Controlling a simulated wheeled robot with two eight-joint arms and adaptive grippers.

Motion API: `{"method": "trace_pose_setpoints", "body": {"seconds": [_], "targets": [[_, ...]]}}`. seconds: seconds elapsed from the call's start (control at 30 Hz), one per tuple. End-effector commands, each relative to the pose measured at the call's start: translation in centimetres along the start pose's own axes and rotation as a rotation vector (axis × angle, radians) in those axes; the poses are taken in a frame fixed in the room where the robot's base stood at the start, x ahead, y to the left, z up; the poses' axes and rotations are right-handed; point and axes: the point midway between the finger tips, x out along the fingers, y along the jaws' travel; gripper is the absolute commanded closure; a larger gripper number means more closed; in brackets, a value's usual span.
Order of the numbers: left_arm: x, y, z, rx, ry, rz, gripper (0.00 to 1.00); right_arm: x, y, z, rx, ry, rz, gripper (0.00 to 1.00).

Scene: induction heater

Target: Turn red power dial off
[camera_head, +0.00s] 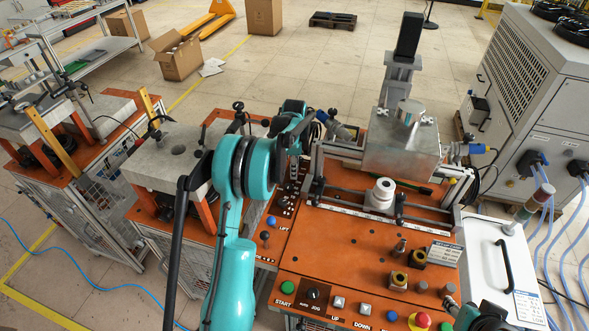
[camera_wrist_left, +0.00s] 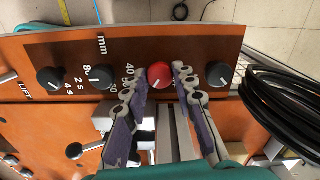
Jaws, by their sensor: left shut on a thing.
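The red power dial (camera_wrist_left: 159,75) is a round red knob on an upright orange panel, in the left wrist view. The two pale, jointed fingers of my left gripper (camera_wrist_left: 159,80) stand on either side of it, with their tips close to its sides, and are shut on it. In the head view my teal left arm comes in from the lower left, and its wrist (camera_head: 290,122) hangs over the orange workbench.
Black dials (camera_wrist_left: 101,77) flank the red one on the orange panel (camera_wrist_left: 60,52). A black cable coil (camera_wrist_left: 285,100) hangs at the right in the wrist view. A metal block (camera_head: 400,150) and a row of buttons, including a red one (camera_head: 420,321), are on the workbench (camera_head: 345,245).

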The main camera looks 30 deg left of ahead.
Motion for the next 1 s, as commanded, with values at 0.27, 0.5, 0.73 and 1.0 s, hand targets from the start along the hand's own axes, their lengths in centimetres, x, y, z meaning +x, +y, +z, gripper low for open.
{"method": "trace_pose_setpoints", "body": {"seconds": [0.27, 0.5, 0.73, 1.0], "targets": [[0.00, -0.01, -0.01, -0.253, 0.000, 0.000, 1.00, -0.08, 0.00, -0.06, 0.000, 0.000, 0.000, 0.60], [0.00, -0.02, -0.01, -0.481, 0.000, 0.000, 1.00, -0.13, 0.00, -0.09, 0.000, 0.000, 0.000, 0.60], [0.00, -0.02, -0.01, -0.699, 0.000, 0.000, 1.00, -0.17, 0.00, -0.12, 0.000, 0.000, 0.000, 0.60], [0.00, -0.02, -0.01, -0.954, 0.000, -0.001, 1.00, -0.20, 0.00, -0.14, 0.000, 0.000, 0.000, 0.60]]}}
